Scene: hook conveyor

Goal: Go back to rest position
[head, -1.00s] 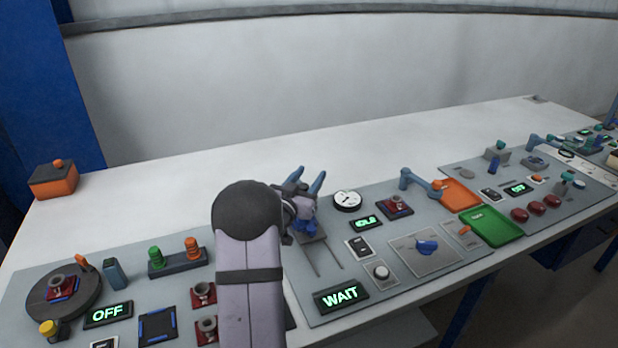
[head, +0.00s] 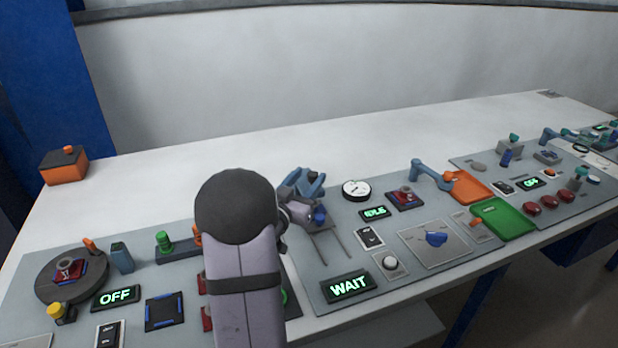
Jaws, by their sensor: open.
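My gripper (head: 318,186) shows just right of my arm's dark round joint. Its blue fingers are apart and I see nothing between them. It is above the back of the panel, near a small blue piece (head: 319,215) at the head of two thin rails (head: 331,243). My arm hides part of the panel below and left of it.
Displays reading WAIT (head: 348,286) and IDLE (head: 375,212) lie right of my arm. A small blue arm (head: 432,174) stands by an orange tray (head: 470,187) and a green tray (head: 503,218). A dark turntable (head: 72,276) is at left.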

